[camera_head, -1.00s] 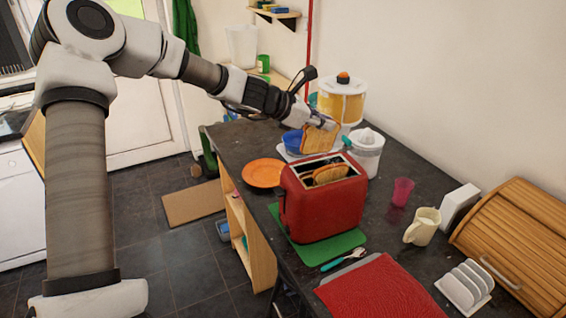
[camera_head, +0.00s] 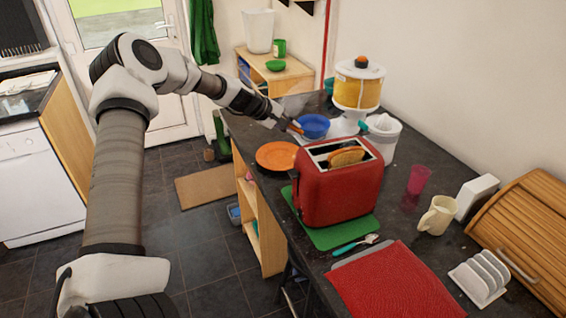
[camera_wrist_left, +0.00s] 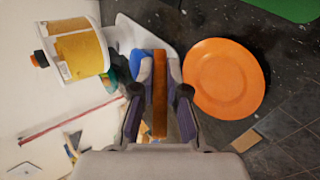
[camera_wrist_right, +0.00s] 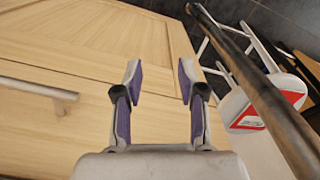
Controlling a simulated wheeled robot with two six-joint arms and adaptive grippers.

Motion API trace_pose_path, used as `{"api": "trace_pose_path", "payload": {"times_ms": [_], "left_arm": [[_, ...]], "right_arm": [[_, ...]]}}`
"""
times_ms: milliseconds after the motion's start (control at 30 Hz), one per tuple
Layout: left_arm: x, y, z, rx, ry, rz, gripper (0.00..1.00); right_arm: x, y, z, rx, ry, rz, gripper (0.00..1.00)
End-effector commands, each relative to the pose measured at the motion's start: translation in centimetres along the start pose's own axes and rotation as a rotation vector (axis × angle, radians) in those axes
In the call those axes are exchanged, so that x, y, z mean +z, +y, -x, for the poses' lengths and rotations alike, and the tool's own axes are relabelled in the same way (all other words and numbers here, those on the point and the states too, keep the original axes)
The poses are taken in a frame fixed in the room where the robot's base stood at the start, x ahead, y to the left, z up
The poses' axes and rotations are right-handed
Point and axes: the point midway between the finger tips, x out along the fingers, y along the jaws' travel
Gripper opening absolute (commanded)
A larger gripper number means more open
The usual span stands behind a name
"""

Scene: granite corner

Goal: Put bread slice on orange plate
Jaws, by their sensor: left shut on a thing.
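My left gripper (camera_head: 290,123) is shut on a bread slice (camera_wrist_left: 160,98), which shows edge-on between its fingers in the left wrist view. In the head view the held slice (camera_head: 296,128) is a small brown sliver at the fingertips, above the counter. The orange plate (camera_head: 277,156) lies empty on the counter, near its left edge. It also shows in the left wrist view (camera_wrist_left: 225,80), to the right of the held slice and apart from it. My right gripper (camera_wrist_right: 160,78) is open and empty, in front of a wooden surface in its wrist view.
A red toaster (camera_head: 338,190) with another bread slice (camera_head: 346,156) in it stands on a green mat (camera_head: 318,236), right of the plate. A blue bowl (camera_head: 314,126) and a juicer (camera_head: 382,139) stand behind. A dispenser (camera_head: 357,88) stands farther back.

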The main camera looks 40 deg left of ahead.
Motion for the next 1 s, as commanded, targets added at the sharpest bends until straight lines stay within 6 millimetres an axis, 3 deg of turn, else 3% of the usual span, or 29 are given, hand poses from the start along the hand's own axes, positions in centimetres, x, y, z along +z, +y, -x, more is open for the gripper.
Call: {"api": "trace_pose_path", "payload": {"times_ms": [267,733,1000], "left_arm": [[0.0,-1.2,-1.0,0.016,0.033,-0.038,0.00],[-0.4,-7.1,-6.2,0.016,0.032,-0.037,0.00],[-0.4,-7.7,-6.7,0.016,0.032,-0.037,0.00]], "right_arm": [[0.0,0.0,-1.3,0.000,0.000,0.000,0.40],[0.0,0.1,-8.8,0.000,0.000,0.000,0.40],[0.0,0.1,-9.6,0.000,0.000,0.000,0.40]]}}
